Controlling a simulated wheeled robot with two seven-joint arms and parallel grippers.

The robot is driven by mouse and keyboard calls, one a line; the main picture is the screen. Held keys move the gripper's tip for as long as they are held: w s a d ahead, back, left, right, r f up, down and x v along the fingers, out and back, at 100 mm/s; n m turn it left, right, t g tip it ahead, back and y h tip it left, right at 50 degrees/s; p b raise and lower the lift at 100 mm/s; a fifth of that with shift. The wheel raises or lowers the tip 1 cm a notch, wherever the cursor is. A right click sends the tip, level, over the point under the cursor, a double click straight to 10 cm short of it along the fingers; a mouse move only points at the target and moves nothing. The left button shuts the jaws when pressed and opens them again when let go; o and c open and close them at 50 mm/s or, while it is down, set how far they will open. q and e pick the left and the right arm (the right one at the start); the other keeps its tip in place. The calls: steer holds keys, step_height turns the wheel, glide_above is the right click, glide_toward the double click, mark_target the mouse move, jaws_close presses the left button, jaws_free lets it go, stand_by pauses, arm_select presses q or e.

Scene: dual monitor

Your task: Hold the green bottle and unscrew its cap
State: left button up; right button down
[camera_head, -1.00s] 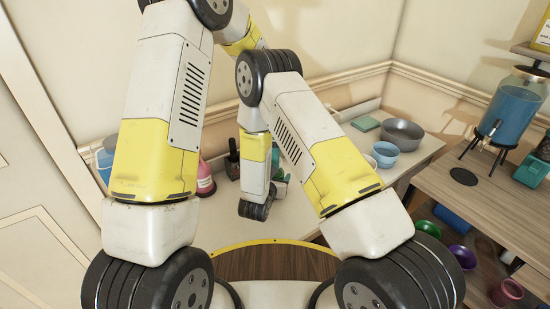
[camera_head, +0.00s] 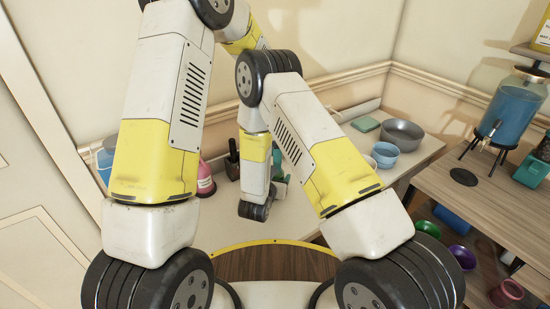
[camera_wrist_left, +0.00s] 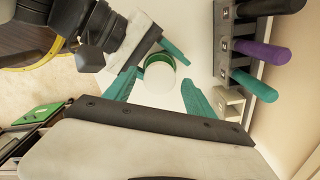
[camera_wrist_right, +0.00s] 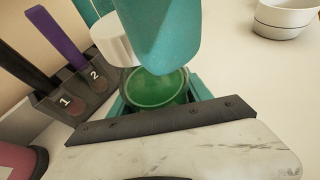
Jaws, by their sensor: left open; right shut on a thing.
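The green bottle (camera_wrist_right: 155,88) stands upright between the teal fingers of my right gripper (camera_wrist_right: 160,98), which is shut on it. Its white cap (camera_wrist_left: 159,88) faces the left wrist camera; a green rim of the bottle (camera_wrist_left: 158,60) shows behind it. The cap also shows in the right wrist view (camera_wrist_right: 114,38), partly covered by a teal finger of my left gripper. My left gripper (camera_wrist_left: 159,92) is open, one finger on either side of the cap, with visible gaps. In the head view my arm links hide most of both grippers and the bottle.
A dark numbered rack (camera_wrist_right: 70,92) with purple-, black- and teal-handled tools stands close to the bottle. A pink bottle (camera_head: 205,178) is nearby. A white bowl (camera_wrist_right: 285,17) and blue bowl (camera_head: 385,154) are farther off. The white counter (camera_wrist_right: 258,75) between is clear.

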arm_select(q)
step_height(320, 180, up, 4)
steer(key=shift+r, duration=0.1)
steer(key=shift+c, duration=0.4)
step_height(320, 180, up, 2)
steer(key=m, duration=0.2)
steer(key=shift+r+m, duration=0.1)
steer(key=shift+m, duration=0.3)
steer(key=shift+r+m, duration=0.3)
steer(key=shift+m, duration=0.4)
step_height(320, 180, down, 8)
steer(key=shift+r, duration=0.2)
steer(key=shift+c, duration=0.2)
